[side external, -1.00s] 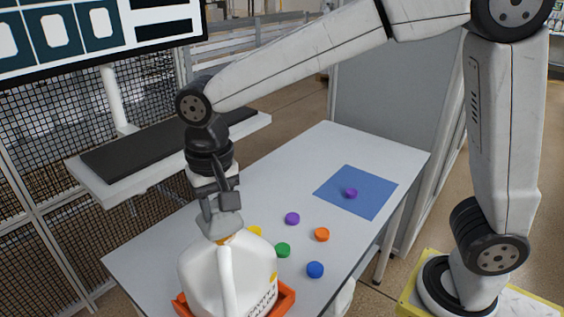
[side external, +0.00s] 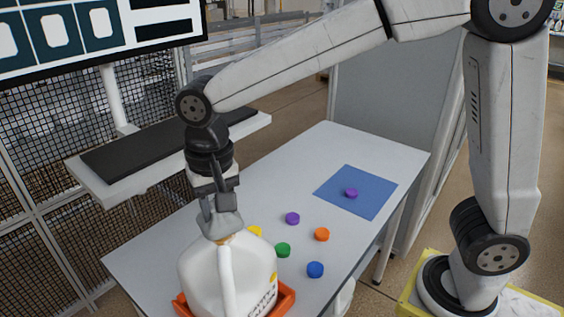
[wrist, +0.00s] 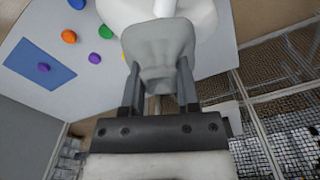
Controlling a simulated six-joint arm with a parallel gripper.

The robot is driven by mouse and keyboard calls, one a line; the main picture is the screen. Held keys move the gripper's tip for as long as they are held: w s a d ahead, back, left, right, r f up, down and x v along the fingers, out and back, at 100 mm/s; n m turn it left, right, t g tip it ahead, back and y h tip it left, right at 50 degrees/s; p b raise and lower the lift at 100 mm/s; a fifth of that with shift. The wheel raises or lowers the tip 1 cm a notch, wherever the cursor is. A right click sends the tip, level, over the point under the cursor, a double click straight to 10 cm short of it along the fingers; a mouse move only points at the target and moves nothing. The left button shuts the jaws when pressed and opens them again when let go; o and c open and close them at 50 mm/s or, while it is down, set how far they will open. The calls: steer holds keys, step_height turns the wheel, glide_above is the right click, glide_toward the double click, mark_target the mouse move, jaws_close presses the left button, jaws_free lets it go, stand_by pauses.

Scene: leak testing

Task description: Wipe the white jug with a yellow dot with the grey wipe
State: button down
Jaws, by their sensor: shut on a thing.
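The white jug (side external: 206,277) stands upright in an orange tray (side external: 286,298) at the near end of the table. A small yellow-orange mark shows on its right side. The grey wipe (side external: 221,224) hangs bunched over the top of the jug and seems to touch it around the neck. My gripper (side external: 221,205) is shut on the wipe, right above the jug. In the wrist view the wipe (wrist: 159,50) sits between the two fingers (wrist: 159,88) and covers part of the white jug (wrist: 198,14). The jug's neck is mostly hidden under the wipe.
Purple (side external: 292,218), orange (side external: 321,234), green (side external: 283,250), blue (side external: 315,269) and yellow (side external: 255,231) caps lie beside the jug. A blue mat (side external: 372,205) holds another purple cap (side external: 351,193). The far part of the white table (side external: 310,150) is clear. A shelf (side external: 160,150) stands at left.

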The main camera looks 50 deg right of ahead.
steer(key=m, duration=1.1)
steer(key=shift+m, duration=0.3)
stand_by(0.4)
steer(key=n, duration=1.4)
stand_by(0.6)
